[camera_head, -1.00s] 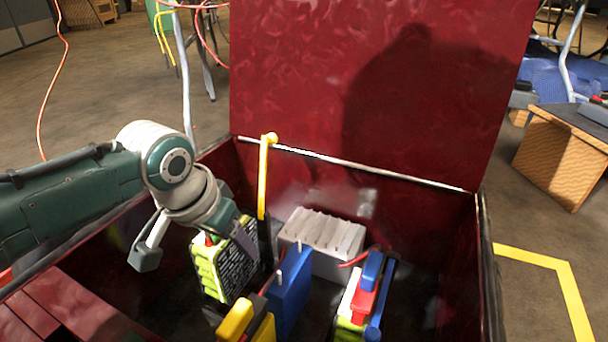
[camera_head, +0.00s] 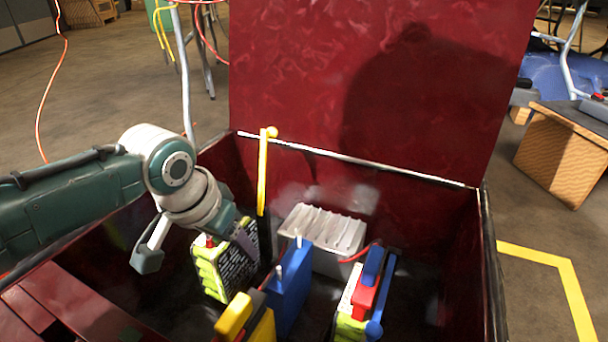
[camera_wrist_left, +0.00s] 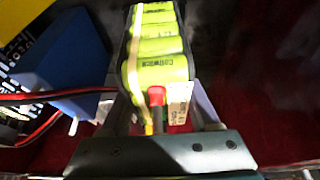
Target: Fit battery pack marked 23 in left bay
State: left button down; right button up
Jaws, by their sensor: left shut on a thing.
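The battery pack (camera_head: 212,274) has yellow-green cells and a dark side panel with small print. My left gripper (camera_head: 228,236) is shut on its top and holds it upright inside the dark red box. In the left wrist view the pack (camera_wrist_left: 155,48) sits between the two fingers (camera_wrist_left: 160,100), with a red-capped terminal and a small pale tag near them. I cannot read a number on the tag. The left bay is not clear to see. My right gripper is out of view.
A blue block (camera_head: 290,292) and a yellow part (camera_head: 262,328) stand close right of the pack. A yellow upright lever (camera_head: 263,180) stands behind it. A pale finned block (camera_head: 325,232) and another pack under a red and blue clamp (camera_head: 366,292) are farther right.

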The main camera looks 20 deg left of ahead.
pick_arm(q)
jog(key=shift+w+f+b, duration=0.15)
jog(key=shift+f+b, duration=0.35)
jog(key=shift+f, duration=0.15)
jog(key=shift+c, duration=2.2)
grip_release()
jog(key=shift+o, duration=2)
jog(key=shift+s+f, duration=0.2)
jog(key=p+v, duration=1)
jog(key=shift+w+r, duration=0.1)
jog(key=shift+r, duration=0.05)
